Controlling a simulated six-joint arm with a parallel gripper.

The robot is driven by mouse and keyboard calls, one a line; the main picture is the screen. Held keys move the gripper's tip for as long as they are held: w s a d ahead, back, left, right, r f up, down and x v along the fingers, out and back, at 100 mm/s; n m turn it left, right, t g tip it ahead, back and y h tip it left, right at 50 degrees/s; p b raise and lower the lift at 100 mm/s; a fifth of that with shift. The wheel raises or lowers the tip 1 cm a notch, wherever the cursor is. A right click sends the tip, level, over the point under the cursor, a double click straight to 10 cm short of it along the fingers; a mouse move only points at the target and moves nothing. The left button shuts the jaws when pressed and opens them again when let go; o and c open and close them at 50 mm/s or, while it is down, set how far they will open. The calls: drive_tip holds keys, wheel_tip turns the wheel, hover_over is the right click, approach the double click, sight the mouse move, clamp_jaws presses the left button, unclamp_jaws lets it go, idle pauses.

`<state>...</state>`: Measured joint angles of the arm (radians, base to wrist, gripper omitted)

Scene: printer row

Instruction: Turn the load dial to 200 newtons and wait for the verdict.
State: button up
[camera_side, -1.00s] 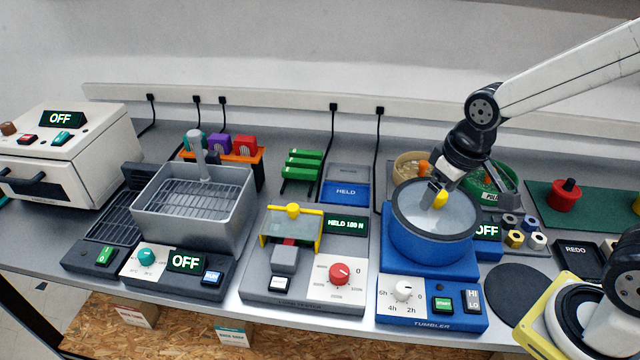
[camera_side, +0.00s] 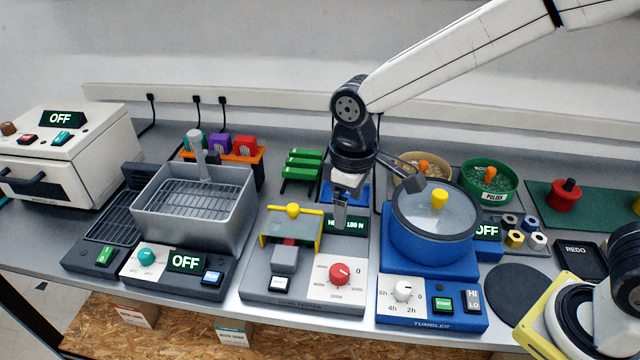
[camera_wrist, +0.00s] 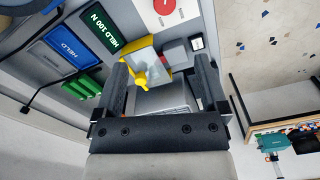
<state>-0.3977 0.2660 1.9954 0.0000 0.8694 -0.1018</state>
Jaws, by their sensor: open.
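The load tester (camera_side: 258,285) stands mid-bench with a yellow frame (camera_side: 293,210). Its red load dial (camera_side: 340,273) sits on a white plate with marks around it; I cannot tell the pointer's exact setting. Part of the dial also shows at the top of the wrist view (camera_wrist: 165,5). The tester's display reads HELD 100 N in the wrist view (camera_wrist: 104,29); in the side view my gripper hides part of it. My gripper (camera_side: 341,222) is open and empty, in front of the display and behind the dial. In the wrist view its fingers (camera_wrist: 160,85) are spread apart.
The blue tumbler (camera_side: 430,235) with its yellow-knobbed lid stands close to the right. A grey basket unit (camera_side: 190,205) stands to the left. Green bars on a rack (camera_side: 303,165) and a blue HELD pad (camera_wrist: 63,48) lie behind the tester. The tester's front edge is clear.

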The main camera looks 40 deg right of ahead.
hover_over(339, 270)
wheel_tip(339, 270, down, 9)
drive_tip(key=shift+r, duration=0.15)
drive_tip(key=shift+f, duration=0.5)
drive_tip(key=shift+f, duration=0.1)
drive_tip(key=shift+f, duration=3.8)
clamp_jaws()
